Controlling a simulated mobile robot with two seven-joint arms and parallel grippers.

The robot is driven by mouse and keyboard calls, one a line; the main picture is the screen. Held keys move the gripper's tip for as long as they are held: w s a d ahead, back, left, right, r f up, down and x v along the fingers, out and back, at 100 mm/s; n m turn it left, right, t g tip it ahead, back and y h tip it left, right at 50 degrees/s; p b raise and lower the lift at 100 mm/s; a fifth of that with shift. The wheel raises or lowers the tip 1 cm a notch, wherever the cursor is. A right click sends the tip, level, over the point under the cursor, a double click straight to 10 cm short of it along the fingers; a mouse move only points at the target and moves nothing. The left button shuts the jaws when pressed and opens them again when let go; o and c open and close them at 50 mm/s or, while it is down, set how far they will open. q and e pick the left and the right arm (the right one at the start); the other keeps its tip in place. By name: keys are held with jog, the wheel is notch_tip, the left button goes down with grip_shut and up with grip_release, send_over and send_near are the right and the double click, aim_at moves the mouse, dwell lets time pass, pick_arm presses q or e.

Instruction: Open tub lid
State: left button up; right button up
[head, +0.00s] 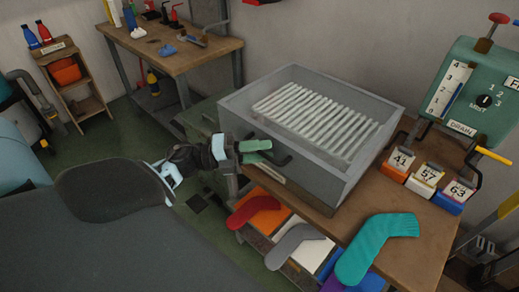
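The tub (349,180) is a large grey box on the wooden bench. Several pale slats show inside it, and I cannot tell whether a clear lid covers them. A dark curved handle (285,161) is on its front side. My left gripper (262,151) is in front of the tub at the handle's left end. Its green fingers are slightly apart, with no object seen between them. Part of the handle is hidden behind the fingers, and I cannot tell whether they touch it. My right gripper is not in view.
A teal sock (376,246) lies on the bench (431,228) in front of the tub. Numbered blocks (427,178) and a green control panel (470,90) stand at the right. Bins with a red sock (253,208) and a grey sock (292,243) sit below the front edge.

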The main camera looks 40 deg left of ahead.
pick_arm(q)
grip_shut()
dwell(0.3)
